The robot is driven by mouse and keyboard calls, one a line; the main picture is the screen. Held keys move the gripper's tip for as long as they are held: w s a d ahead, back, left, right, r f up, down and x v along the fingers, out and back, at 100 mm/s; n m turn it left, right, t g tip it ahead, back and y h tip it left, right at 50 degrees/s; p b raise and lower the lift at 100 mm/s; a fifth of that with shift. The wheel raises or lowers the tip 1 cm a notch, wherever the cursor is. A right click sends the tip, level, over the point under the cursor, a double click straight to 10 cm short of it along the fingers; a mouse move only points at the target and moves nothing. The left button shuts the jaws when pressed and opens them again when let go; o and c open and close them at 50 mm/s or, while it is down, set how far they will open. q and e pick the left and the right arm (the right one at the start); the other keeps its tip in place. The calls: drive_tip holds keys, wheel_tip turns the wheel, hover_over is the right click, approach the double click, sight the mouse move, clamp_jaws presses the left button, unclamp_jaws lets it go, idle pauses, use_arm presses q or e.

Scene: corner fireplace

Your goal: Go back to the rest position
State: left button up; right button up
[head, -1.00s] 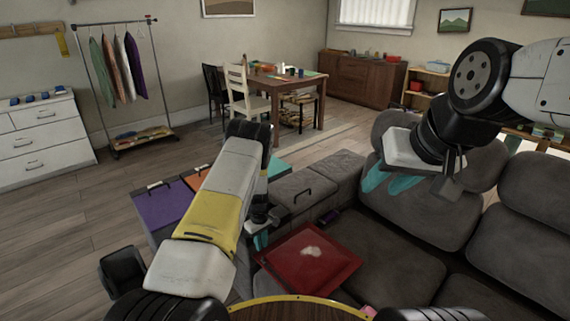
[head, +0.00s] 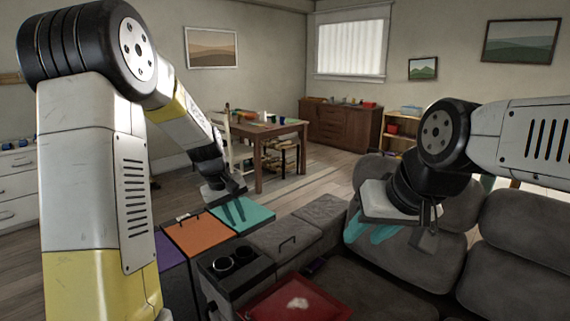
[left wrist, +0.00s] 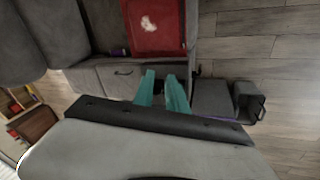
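My left arm rises at the left of the head view and bends over, with its gripper (head: 236,217) hanging above the coloured panels. In the left wrist view this gripper (left wrist: 160,76) has its two teal fingers apart with nothing between them. My right gripper (head: 364,238) hangs in front of the grey sofa back at the right, its teal fingers apart and empty. Neither gripper visibly touches anything.
A red tray (head: 297,302) with a pale patch lies on the grey sofa (head: 505,200); it also shows in the left wrist view (left wrist: 157,40). Orange (head: 195,236) and teal panels are beside a dark cup holder (head: 235,275). A wooden table (head: 262,131) stands farther back.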

use_arm(q)
drive_tip(key=s+r+m+t, duration=0.2)
drive_tip(key=s+r+m, duration=0.1)
drive_tip(key=s+r, duration=0.85)
drive_tip(key=s+r+m+t, duration=0.1)
drive_tip(key=s+m, duration=0.1)
drive_tip(key=s, duration=1.2)
drive_tip(key=shift+s+a+r+m, duration=0.15)
drive_tip(key=shift+s+r+m, duration=0.15)
drive_tip(key=shift+s, duration=0.1)
